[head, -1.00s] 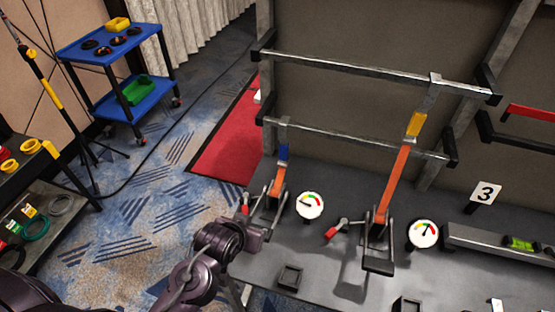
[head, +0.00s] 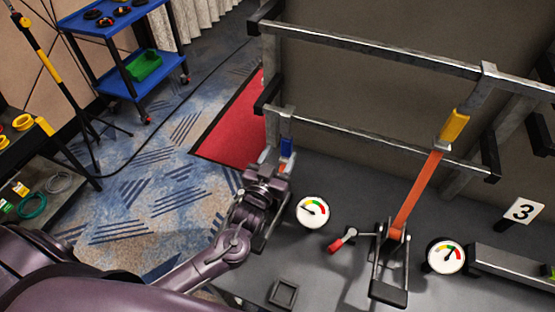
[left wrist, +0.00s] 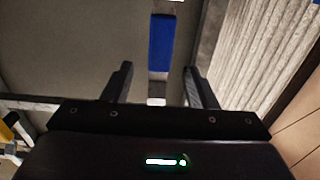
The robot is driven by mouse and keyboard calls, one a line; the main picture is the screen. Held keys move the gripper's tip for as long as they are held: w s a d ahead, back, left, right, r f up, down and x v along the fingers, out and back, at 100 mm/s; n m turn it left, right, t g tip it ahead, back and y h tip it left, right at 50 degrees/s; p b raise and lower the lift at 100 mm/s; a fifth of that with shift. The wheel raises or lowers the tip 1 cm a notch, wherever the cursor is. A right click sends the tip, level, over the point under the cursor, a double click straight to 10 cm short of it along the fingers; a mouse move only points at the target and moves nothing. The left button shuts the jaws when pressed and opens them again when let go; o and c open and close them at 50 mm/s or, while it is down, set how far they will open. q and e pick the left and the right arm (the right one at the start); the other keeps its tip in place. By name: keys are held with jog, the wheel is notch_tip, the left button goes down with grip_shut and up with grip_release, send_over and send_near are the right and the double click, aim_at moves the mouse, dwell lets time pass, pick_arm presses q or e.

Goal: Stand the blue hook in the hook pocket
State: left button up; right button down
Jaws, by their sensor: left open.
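The blue hook (head: 287,147) hangs upright at the lower metal rail, left end, in the head view. In the left wrist view the blue hook (left wrist: 162,42) lies in line with the gap between my fingers. My left gripper (head: 275,161) is open just below and in front of it; its fingers also show in the left wrist view (left wrist: 159,82). I cannot tell whether they touch the hook. A small square dark pocket (head: 283,293) at the bench's front edge looks like the hook pocket. My arm hides the ratchet below the hook. My right gripper is out of view.
A round gauge (head: 312,211) stands right of my left arm. A red-handled lever (head: 343,240), an orange strap (head: 415,195) with a yellow hook (head: 454,127), and a second gauge (head: 445,255) are further right. The lower rail (head: 380,143) runs behind.

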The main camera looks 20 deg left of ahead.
aim_at(285, 145)
pick_arm(q)
jog(key=w, duration=0.3)
jog(key=shift+w+r+p, duration=0.1)
jog(key=shift+w+p, duration=0.05)
jog(key=shift+p, duration=0.15)
jog(key=shift+w+d, duration=0.1)
jog(key=shift+w, duration=1.25)
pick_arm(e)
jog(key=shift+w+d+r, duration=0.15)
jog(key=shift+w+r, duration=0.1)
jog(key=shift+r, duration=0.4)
pick_arm(q)
jog(key=shift+c, duration=0.3)
